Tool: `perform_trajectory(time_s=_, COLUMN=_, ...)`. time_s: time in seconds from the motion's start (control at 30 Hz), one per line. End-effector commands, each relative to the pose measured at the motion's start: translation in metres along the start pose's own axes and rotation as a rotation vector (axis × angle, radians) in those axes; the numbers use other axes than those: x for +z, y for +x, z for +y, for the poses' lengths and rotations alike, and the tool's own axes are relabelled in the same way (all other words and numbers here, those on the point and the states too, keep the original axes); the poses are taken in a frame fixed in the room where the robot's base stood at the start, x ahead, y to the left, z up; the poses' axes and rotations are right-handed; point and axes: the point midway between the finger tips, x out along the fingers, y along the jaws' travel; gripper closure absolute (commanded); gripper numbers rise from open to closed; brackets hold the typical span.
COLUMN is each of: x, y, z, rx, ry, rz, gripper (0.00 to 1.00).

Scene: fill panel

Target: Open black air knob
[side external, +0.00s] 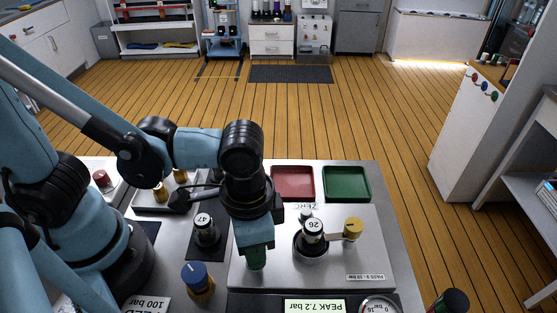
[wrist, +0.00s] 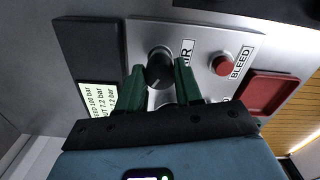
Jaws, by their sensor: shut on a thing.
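The black air knob (wrist: 159,72) shows in the wrist view, between the two green fingers of my gripper (wrist: 160,66). It is a round dark knob with a pale pointer mark, next to a partly covered label ending in "R". My gripper is shut on it. In the side external view my gripper (side external: 256,258) points down at the left part of the metal panel (side external: 350,255), and the knob is hidden behind it there.
A red BLEED button (wrist: 222,65) sits right of the knob. A red tray (side external: 293,182) and green tray (side external: 347,183) lie behind the panel. Cylinders marked 47 (side external: 205,228) and 26 (side external: 313,230), a blue-capped part (side external: 197,280) and a brass knob (side external: 353,229) stand nearby.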

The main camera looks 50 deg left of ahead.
Motion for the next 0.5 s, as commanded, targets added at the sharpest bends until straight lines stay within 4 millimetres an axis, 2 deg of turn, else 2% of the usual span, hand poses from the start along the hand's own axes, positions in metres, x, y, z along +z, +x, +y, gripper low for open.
perform_trajectory(time_s=0.2, x=0.0005, y=0.0004, z=-0.0003, rx=0.0, ry=-0.152, rz=0.0, gripper=0.96)
perform_trajectory(time_s=0.5, x=0.0006, y=0.0004, z=-0.0002, rx=0.0, ry=-0.272, rz=0.0, gripper=0.96)
